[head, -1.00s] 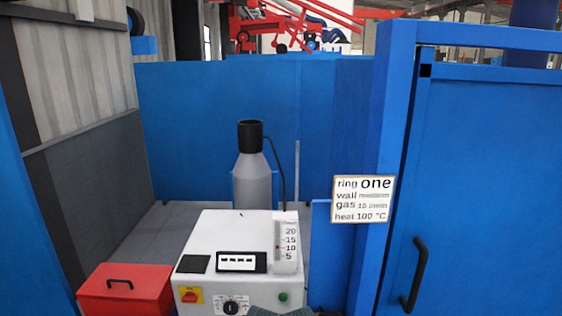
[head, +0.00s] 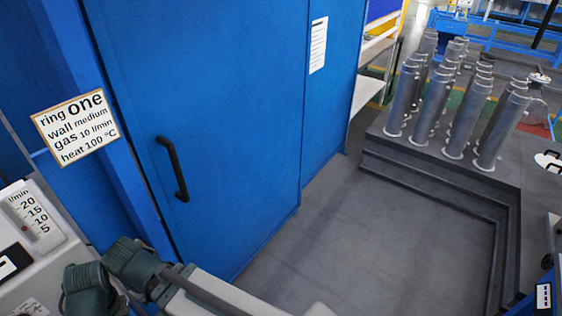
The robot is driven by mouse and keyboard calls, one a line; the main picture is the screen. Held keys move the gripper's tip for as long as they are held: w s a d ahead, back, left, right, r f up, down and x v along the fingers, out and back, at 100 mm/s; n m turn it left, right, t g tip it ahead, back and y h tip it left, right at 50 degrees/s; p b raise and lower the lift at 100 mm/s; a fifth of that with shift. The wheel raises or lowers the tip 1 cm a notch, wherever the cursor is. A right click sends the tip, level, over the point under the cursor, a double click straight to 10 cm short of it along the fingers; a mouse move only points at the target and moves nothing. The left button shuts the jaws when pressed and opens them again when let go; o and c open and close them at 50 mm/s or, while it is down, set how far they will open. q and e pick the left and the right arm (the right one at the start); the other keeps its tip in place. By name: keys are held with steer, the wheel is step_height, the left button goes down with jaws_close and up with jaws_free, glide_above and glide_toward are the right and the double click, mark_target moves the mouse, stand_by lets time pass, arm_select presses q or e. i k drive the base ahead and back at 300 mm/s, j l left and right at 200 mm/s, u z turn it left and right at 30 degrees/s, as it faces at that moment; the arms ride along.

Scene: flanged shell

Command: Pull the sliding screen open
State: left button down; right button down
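The sliding screen (head: 235,130) is a tall blue panel across the left and middle of the head view. Its black bar handle (head: 173,168) is upright near the panel's left edge. That edge stands beside a blue post, and I cannot see a clear opening there. Links of my own arm cross the bottom left, below and in front of the handle. Neither gripper shows in the view, and nothing is seen touching the handle.
A sign (head: 75,127) hangs left of the screen. A white control box (head: 35,235) stands at the lower left. Grey floor (head: 345,245) is clear right of the screen. A stepped dark platform (head: 450,190) at the right bears several grey cylinders (head: 475,115).

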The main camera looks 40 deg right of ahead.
mark_target(210, 97)
steer(key=z, duration=1.3)
